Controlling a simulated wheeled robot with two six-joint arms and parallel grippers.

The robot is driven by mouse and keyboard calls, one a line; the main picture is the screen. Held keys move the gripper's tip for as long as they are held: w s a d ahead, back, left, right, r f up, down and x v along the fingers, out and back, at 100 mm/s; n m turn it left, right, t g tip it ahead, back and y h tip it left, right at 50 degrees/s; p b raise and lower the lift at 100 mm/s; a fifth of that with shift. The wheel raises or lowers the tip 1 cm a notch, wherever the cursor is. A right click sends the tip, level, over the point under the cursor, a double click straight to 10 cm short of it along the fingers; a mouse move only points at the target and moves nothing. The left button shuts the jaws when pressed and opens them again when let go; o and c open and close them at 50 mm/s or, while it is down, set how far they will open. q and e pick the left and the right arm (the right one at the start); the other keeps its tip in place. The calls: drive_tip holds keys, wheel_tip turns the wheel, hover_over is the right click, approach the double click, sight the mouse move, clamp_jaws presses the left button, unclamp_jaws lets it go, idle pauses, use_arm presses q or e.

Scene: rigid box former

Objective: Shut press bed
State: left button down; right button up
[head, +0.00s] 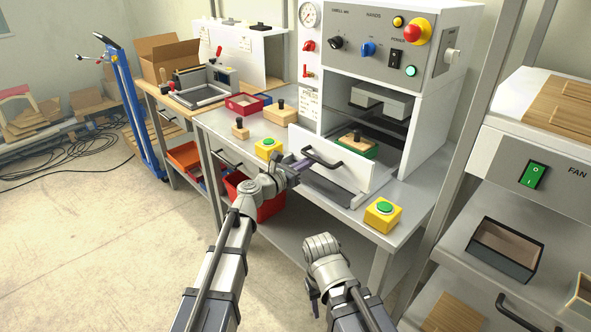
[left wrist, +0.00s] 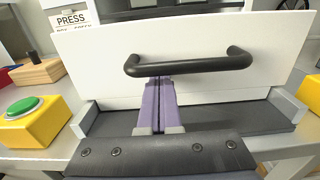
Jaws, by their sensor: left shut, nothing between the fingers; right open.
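The press bed shows in the head view as a white front panel (head: 335,172) with a black bar handle (head: 322,158), standing out from the press housing. A green fixture (head: 360,150) with a wooden, black-knobbed block lies behind the panel. My left gripper (head: 303,163) is shut and empty, at the outer face of the panel by the handle. In the left wrist view, its purple fingers (left wrist: 160,90) point at the white panel (left wrist: 200,50), with tips just under the black handle (left wrist: 188,63); contact cannot be told. My right gripper (head: 313,292) hangs low in front of the bench, apart from the bed.
Yellow boxes with green buttons stand left (head: 269,149) and right (head: 383,213) of the bed on the grey bench. The press control panel (head: 390,45) is above. Wooden knobbed blocks (head: 281,115) and a red tray (head: 244,104) sit further left. Open floor lies left.

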sight(343, 142)
use_arm(q)
drive_tip(key=x, duration=1.6)
drive_tip(key=shift+w, duration=0.1)
drive_tip(key=shift+w+d, duration=0.1)
drive_tip(key=shift+w, duration=0.1)
use_arm(e)
drive_tip(key=shift+a, duration=0.1)
use_arm(q)
drive_tip(key=v, duration=1.4)
drive_tip(key=shift+s+a, duration=0.25)
use_arm(e)
drive_tip(key=shift+a, duration=0.3)
